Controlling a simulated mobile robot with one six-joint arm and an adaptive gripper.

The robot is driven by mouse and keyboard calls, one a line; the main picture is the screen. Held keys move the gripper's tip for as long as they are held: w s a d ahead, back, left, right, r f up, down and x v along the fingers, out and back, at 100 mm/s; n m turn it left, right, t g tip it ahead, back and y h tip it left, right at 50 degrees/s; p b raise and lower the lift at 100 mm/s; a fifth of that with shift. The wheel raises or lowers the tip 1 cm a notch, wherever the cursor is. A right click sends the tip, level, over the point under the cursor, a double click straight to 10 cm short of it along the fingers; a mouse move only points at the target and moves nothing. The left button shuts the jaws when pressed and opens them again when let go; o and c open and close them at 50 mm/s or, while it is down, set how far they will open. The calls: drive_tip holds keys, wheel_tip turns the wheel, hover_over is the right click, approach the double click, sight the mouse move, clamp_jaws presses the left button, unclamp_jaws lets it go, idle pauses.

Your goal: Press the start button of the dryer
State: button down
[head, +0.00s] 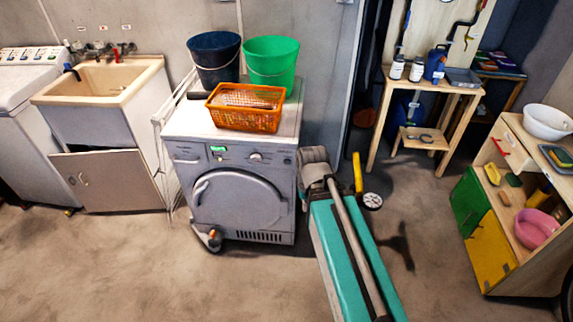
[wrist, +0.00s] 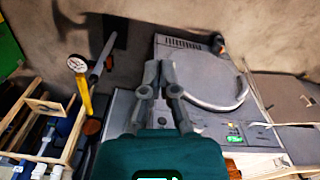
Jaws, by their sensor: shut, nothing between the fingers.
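The grey dryer (head: 240,205) stands in the middle of the head view, its round door shut. Its front panel has a lit green display (head: 218,148) and a round dial (head: 256,157). In the wrist view the dryer (wrist: 195,75) appears upside down, with the green display (wrist: 235,139) at lower right. My gripper (wrist: 158,68) is shut and empty, over the right-hand end of the dryer front as the head view has it. I cannot tell whether it touches. The start button cannot be made out clearly; my gripper and arm may cover part of the panel.
On the dryer stand an orange basket (head: 245,118), a dark bucket (head: 214,62) and a green bucket (head: 270,65). A sink cabinet (head: 105,180) is to the left. A yellow-handled thing with a gauge (head: 372,201) stands close right of my arm. Floor in front is mostly clear.

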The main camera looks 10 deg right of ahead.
drive_tip(key=w+f+t+y+b, duration=0.1)
drive_tip(key=w+f+t+b, duration=0.3)
drive_tip(key=w+b, duration=0.4)
drive_tip(key=w+a+f+n+t+y+b, duration=0.1)
drive_tip(key=w+f+t+y+b, duration=0.1)
drive_tip(key=w+f+b, duration=0.5)
drive_tip(key=w+a+f+t+y+b, duration=0.1)
drive_tip(key=w+f+t+b, duration=0.4)
drive_tip(key=w+b, duration=0.5)
drive_tip(key=shift+a+f+n+t+b, duration=0.2)
drive_tip(key=shift+n+t+b, duration=0.1)
drive_tip(key=shift+b, duration=0.15)
drive_tip(key=shift+w, duration=0.1)
approach(284, 164)
drive_tip(key=shift+s+a+x, duration=0.1)
drive_tip(key=shift+a+x, duration=0.05)
drive_tip(key=shift+x, duration=0.7)
drive_tip(key=shift+s+a+x, duration=0.1)
drive_tip(key=shift+a+x, duration=0.05)
drive_tip(key=shift+x, duration=0.65)
drive_tip(key=shift+s+a+x, duration=0.1)
drive_tip(key=shift+a+x, duration=0.05)
drive_tip(key=shift+x, duration=0.7)
